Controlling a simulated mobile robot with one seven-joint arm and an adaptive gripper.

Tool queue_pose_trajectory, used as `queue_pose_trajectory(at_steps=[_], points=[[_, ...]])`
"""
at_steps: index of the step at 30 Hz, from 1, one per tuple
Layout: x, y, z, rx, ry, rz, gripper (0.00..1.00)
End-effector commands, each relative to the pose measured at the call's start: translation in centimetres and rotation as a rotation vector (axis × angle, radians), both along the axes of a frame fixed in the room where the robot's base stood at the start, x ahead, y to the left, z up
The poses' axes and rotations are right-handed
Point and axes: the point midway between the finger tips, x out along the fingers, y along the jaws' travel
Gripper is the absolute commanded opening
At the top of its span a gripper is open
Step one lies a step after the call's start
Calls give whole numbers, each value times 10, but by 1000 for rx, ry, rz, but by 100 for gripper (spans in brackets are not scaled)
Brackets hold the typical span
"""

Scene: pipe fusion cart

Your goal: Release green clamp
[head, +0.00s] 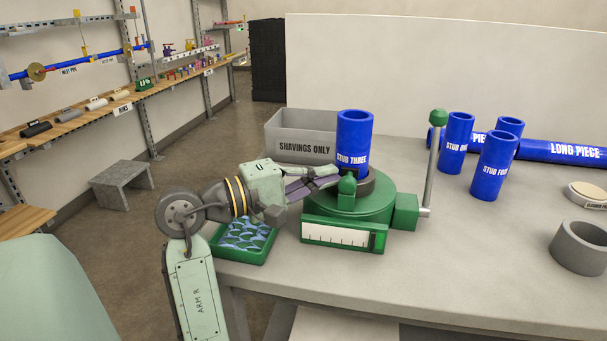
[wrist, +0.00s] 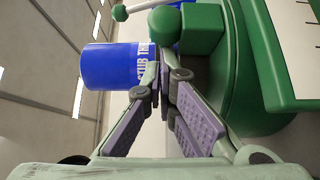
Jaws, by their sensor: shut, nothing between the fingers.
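The green clamp (head: 349,207) is a round green fixture on the grey table, with a white scale plate (head: 338,235) on its front. A green knob (head: 347,185) rises at its near side and also shows in the wrist view (wrist: 176,28). A lever with a green ball end (head: 438,117) stands upright at its right. The blue pipe marked STUB THREE (head: 355,138) stands upright in the clamp's dark ring. My gripper (head: 335,176) reaches in from the left, its fingertips close to the knob and the pipe. Its fingers (wrist: 165,68) are shut and empty; contact with the knob cannot be told.
A grey bin marked SHAVINGS ONLY (head: 300,138) stands behind my gripper. A green tray (head: 244,258) with blue-grey contents sits below my arm.

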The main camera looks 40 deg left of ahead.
Motion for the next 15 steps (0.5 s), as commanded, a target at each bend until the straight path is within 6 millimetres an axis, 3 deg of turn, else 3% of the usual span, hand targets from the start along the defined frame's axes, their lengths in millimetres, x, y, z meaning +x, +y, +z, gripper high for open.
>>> queue_pose_trajectory(at_steps=[15], points=[[-2, -5, 0, -2, -2, 0, 0]])
